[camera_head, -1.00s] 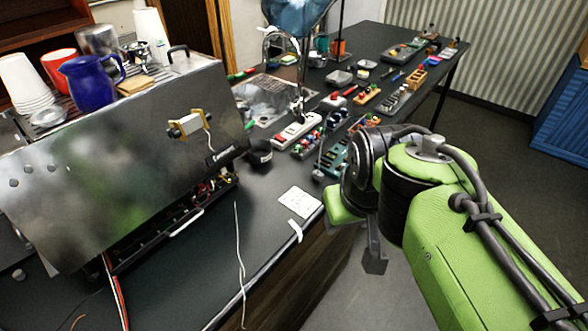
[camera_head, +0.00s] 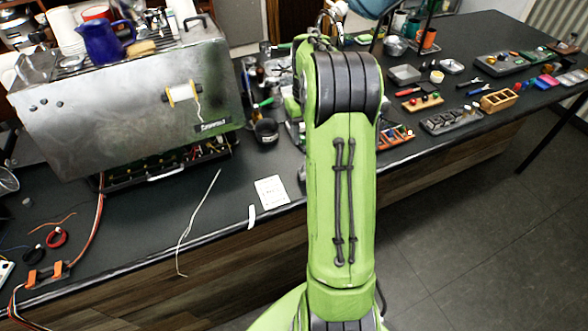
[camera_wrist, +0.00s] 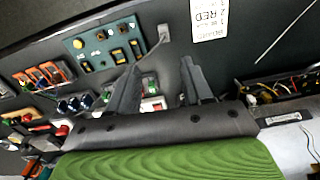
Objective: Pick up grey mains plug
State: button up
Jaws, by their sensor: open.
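The small grey mains plug (camera_wrist: 163,32) appears to lie on the dark bench in the wrist view, with a thin lead running from it. In the head view a small grey piece of what seems to be the same plug (camera_head: 302,173) shows at the left edge of my arm, which hides the rest. My gripper (camera_wrist: 160,66) is open and empty in the wrist view. Its two dark fingers point toward the bench, and the plug shows just beyond the fingertips, between them in the picture. My gripper is hidden behind my arm in the head view.
A printed white card (camera_head: 271,192) lies near the bench's front edge. A teal box with yellow and black buttons (camera_wrist: 104,42) is beside the plug. The open metal brewer (camera_head: 130,95) stands at left. Trays of parts (camera_head: 452,117) crowd the right; bench is clear around the white cable (camera_head: 198,215).

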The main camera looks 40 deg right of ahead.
jog(key=b, duration=0.1)
send_near(302, 171)
notch_tip(302, 171, down, 5)
jog(key=shift+s+f, duration=0.1)
notch_tip(302, 171, down, 5)
jog(key=shift+f, duration=0.1)
grip_shut()
